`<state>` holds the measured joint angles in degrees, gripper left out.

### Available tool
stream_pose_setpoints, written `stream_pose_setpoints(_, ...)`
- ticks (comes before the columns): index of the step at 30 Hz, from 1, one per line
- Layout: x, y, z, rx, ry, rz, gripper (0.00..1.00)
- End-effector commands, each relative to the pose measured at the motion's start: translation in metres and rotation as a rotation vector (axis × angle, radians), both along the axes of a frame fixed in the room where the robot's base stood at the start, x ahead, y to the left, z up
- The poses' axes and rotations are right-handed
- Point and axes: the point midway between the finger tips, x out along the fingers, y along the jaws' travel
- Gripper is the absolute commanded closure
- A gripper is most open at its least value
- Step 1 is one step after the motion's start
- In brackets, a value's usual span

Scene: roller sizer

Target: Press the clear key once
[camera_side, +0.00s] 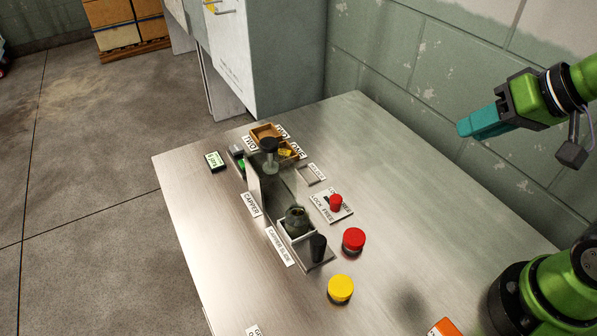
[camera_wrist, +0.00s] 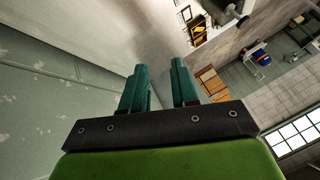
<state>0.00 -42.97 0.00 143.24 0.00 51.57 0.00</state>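I cannot make out a key labelled clear. A small device with a lit green display (camera_side: 214,160) lies at the table's far left edge. Beside it are a grey block (camera_side: 236,151) and a green part (camera_side: 241,164), partly hidden by the capper's upright plate; I cannot tell whether either is the key. My gripper (camera_side: 468,127) is raised at the upper right, well away from these parts and touching nothing. In the wrist view its teal fingers (camera_wrist: 160,78) are apart with nothing between them.
The metal table (camera_side: 400,170) carries a capper with an upright plate (camera_side: 253,185), a dark-knobbed post (camera_side: 269,146), a slide with a black handle (camera_side: 318,247), a red-knobbed lock (camera_side: 336,202), red (camera_side: 353,240) and yellow (camera_side: 340,288) round pieces, and brown trays (camera_side: 265,133). The table's right side is mostly clear.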

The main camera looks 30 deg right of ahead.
Motion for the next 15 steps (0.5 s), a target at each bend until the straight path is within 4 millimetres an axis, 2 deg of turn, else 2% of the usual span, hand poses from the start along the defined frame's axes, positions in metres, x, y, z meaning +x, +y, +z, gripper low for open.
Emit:
stream_pose_setpoints(1, 0.0, 0.0, 0.0, 0.0, 0.0, 0.0, 0.8)
stream_pose_setpoints(5, 0.0, 0.0, 0.0, 0.0, 0.0, 0.0, 1.0)
stream_pose_setpoints(15, 0.0, 0.0, 0.0, 0.0, 0.0, 0.0, 1.0)
